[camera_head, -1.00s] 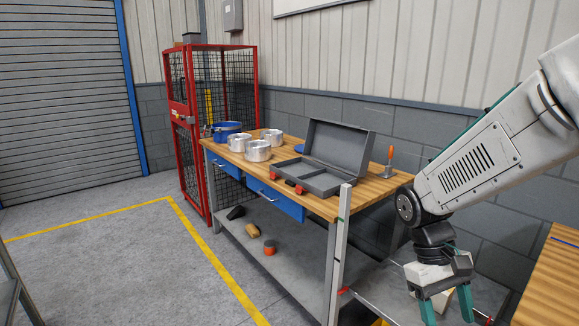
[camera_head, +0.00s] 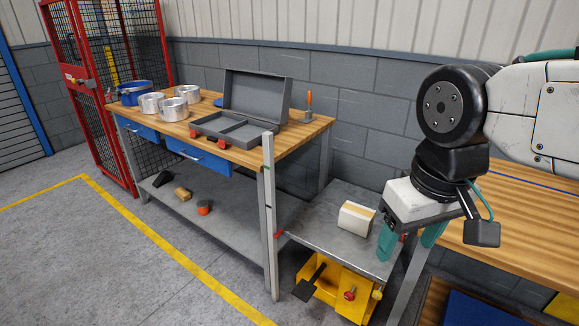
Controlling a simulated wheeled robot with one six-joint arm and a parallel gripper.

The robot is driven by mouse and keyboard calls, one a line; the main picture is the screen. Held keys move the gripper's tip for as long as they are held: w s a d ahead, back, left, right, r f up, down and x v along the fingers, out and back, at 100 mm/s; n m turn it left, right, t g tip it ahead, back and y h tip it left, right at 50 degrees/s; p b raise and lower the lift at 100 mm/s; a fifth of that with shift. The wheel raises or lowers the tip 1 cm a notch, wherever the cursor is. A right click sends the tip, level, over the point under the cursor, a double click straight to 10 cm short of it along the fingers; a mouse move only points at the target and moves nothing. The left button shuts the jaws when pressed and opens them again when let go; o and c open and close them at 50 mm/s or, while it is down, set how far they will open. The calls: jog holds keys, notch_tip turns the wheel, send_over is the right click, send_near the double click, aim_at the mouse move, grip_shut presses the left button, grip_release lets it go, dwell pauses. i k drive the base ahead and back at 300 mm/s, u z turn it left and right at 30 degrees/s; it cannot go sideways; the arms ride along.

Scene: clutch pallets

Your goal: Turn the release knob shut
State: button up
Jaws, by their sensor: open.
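A small red knob (camera_head: 349,293) shows on the front of a yellow lift unit (camera_head: 342,308) under a grey platform (camera_head: 330,222). I take it for the release knob; how far it is turned cannot be told. A rounder yellow part (camera_head: 377,294) sits to its right, and a black pedal (camera_head: 309,284) to its left. My gripper (camera_head: 406,250) points down with its teal fingers apart and empty. In the picture it is above and to the right of the red knob, overlapping the platform's right edge, apart from the knob.
A cream block (camera_head: 356,218) rests on the platform. A wooden workbench (camera_head: 268,152) with metal pots (camera_head: 174,109) and an open grey case (camera_head: 252,133) stands to the left, its upright post (camera_head: 269,220) beside the platform. Another wooden bench (camera_head: 525,215) is at the right. Floor at front left is clear.

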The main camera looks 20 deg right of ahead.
aim_at(349, 296)
jog(key=u, duration=0.55)
jog(key=k, duration=1.3)
jog(key=z, duration=0.05)
jog(key=i, duration=0.5)
jog(key=z, duration=0.9)
jog(key=i, duration=1.05)
jog(key=u, duration=0.15)
